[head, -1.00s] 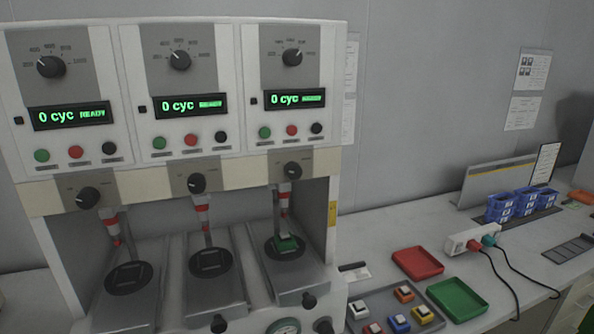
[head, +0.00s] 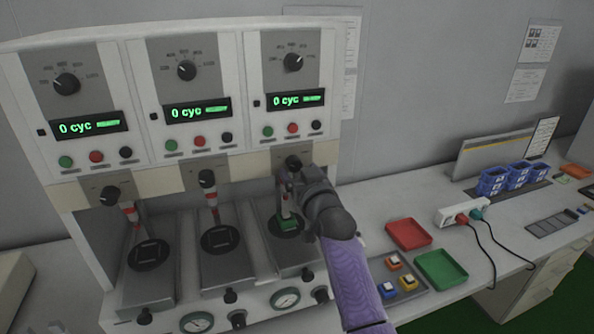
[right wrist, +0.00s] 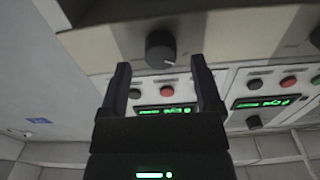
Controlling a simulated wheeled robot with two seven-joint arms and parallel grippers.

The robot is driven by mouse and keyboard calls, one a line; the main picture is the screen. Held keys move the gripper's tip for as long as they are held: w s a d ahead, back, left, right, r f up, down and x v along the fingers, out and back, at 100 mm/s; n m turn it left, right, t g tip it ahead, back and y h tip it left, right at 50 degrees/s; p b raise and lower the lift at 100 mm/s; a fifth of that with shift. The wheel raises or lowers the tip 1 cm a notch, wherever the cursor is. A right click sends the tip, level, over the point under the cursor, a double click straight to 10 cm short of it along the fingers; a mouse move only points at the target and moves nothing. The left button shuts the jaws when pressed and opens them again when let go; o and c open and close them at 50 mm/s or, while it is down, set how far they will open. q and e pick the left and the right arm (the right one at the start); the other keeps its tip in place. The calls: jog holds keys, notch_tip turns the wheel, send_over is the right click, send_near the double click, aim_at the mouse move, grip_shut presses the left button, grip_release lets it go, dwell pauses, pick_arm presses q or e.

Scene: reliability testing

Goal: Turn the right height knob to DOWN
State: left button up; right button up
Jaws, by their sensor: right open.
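The right height knob (head: 293,162) is a black round knob on the beige strip of the right test station. In the right wrist view the knob (right wrist: 160,48) has a light pointer mark and lies just beyond the fingertips, between their lines. My right gripper (head: 290,176) is open, just below and in front of the knob in the head view; its two black fingers (right wrist: 162,72) show apart with nothing between them. I cannot tell whether a finger touches the knob. The gripper and wrist partly hide the right station's plunger. My left gripper is not in view.
Two more height knobs (head: 110,196) (head: 207,178) sit to the left. Red (head: 408,234) and green (head: 441,269) trays and a power strip (head: 462,212) lie on the bench to the right.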

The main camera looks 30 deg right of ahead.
jog(key=shift+x, duration=1.05)
grip_shut()
